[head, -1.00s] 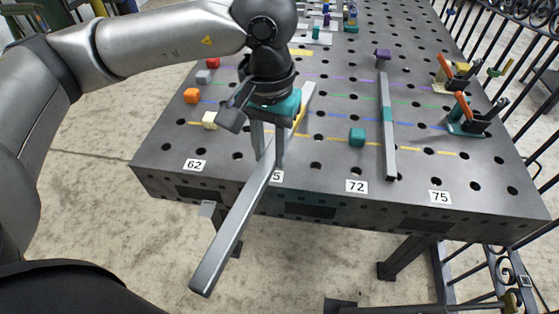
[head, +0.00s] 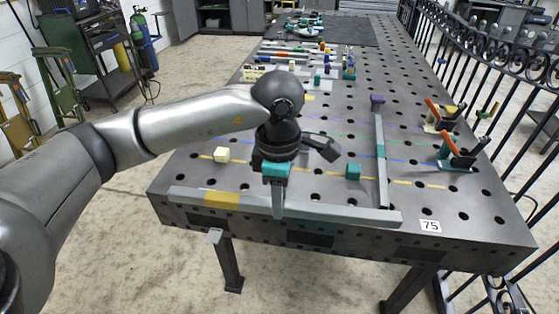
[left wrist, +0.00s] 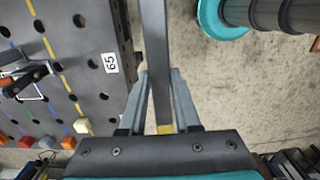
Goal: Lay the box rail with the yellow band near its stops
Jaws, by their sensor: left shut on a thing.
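The grey box rail with the yellow band (head: 340,212) lies crosswise in the head view, along the table's front edge. Its yellow band (head: 222,199) is left of my left gripper (head: 278,208), which is shut on the rail. In the left wrist view the rail (left wrist: 155,50) runs between the fingers (left wrist: 160,105), with floor beneath it beyond the table edge. A cream block (head: 221,154) and a teal block (head: 353,171) stand on the table behind the rail. Which blocks are its stops I cannot tell. My right gripper is not seen.
A second rail with a teal band (head: 381,152) lies lengthwise on the perforated table (head: 450,200), with a purple block (head: 377,100) at its far end. Orange-handled clamps (head: 460,150) stand at the right. A wrought-iron railing (head: 500,90) borders the right side.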

